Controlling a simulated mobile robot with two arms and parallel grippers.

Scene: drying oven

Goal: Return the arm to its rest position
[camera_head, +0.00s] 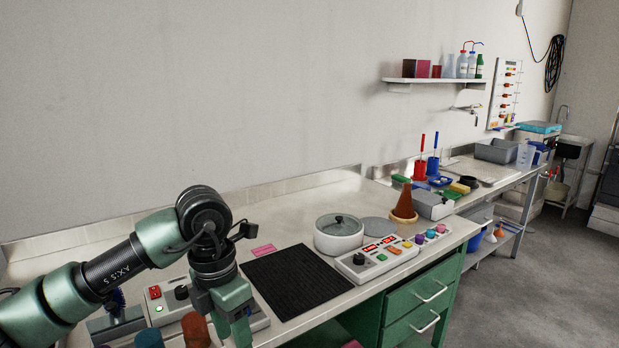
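My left arm comes in from the lower left in the head view, green and black. Its wrist bends down over the near left part of the bench (335,299). My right gripper is not in view.
A black ribbed mat (292,282) lies right of my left gripper. Beyond it stand a round white pot with a lid (338,236), a control panel (380,258), and a brown cone (404,203). Green drawers (425,308) are under the bench. The floor at right is clear.

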